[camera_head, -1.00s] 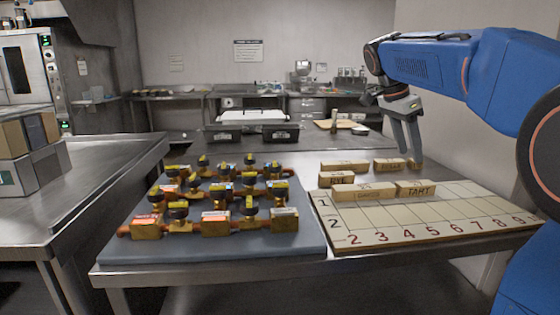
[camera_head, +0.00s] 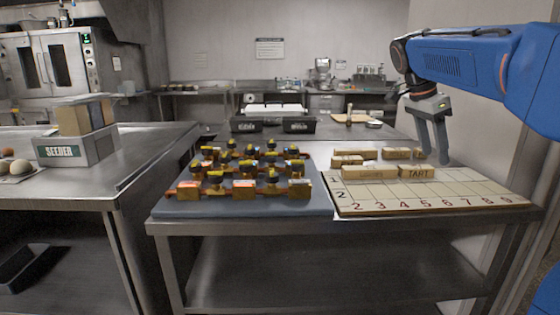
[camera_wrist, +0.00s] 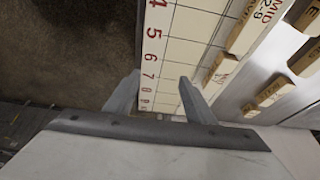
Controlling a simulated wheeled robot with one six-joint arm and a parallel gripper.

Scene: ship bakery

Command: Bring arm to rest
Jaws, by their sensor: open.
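My gripper (camera_head: 435,160) hangs with its fingers pointing down at the far right end of the numbered board (camera_head: 450,194), in the head view. It is open, with nothing between the fingers. In the wrist view the two fingers (camera_wrist: 160,80) stand apart with the board's numbered edge (camera_wrist: 152,45) between and beyond them. The blue arm reaches in from the right. Whether the fingertips touch anything below cannot be told.
Wooden word blocks, one reading TART (camera_head: 417,174), lie along the board's back part. A grey mat (camera_head: 240,210) with brass valve pieces is to its left. A side counter (camera_head: 150,140) bears a SEEDER crate (camera_head: 75,151). The floor is open between the counters.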

